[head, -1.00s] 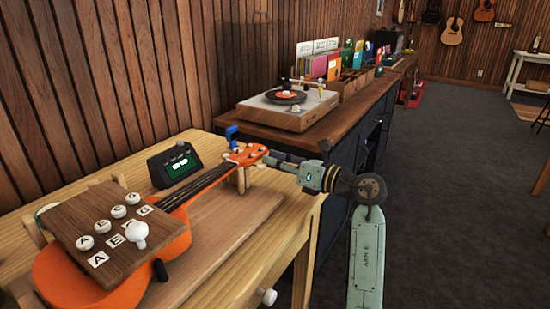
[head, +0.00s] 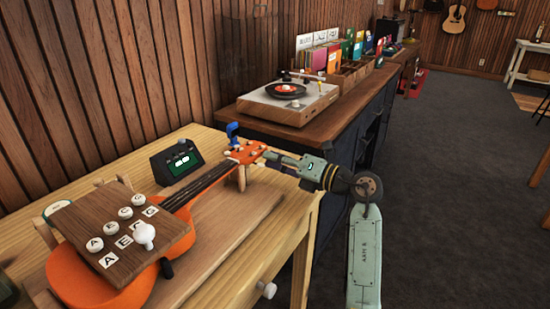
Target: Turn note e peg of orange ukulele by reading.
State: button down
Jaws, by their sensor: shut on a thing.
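The orange ukulele (head: 75,277) lies on a wooden board on the table, its neck pointing away to the right. Its orange headstock (head: 246,152) rests on a small wooden support and carries several pale pegs. My gripper (head: 268,155) reaches in from the right and is shut on a peg at the headstock's right side; the peg itself is mostly hidden. A dark tuner (head: 176,161) with a lit green display stands behind the neck; its reading is too small to make out. A blue clip (head: 233,131) sits at the headstock's far end.
A brown wooden block (head: 120,228) with lettered knobs and letter tiles covers part of the ukulele's body, with a white knob standing on it. A record player (head: 288,101) and records in crates (head: 350,72) stand on the counter behind. Open floor lies to the right.

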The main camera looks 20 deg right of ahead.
jog(key=c, duration=1.8)
grip_release()
jog(key=shift+c, duration=0.2)
jog(key=v, duration=1.2)
jog(key=shift+d, duration=0.1)
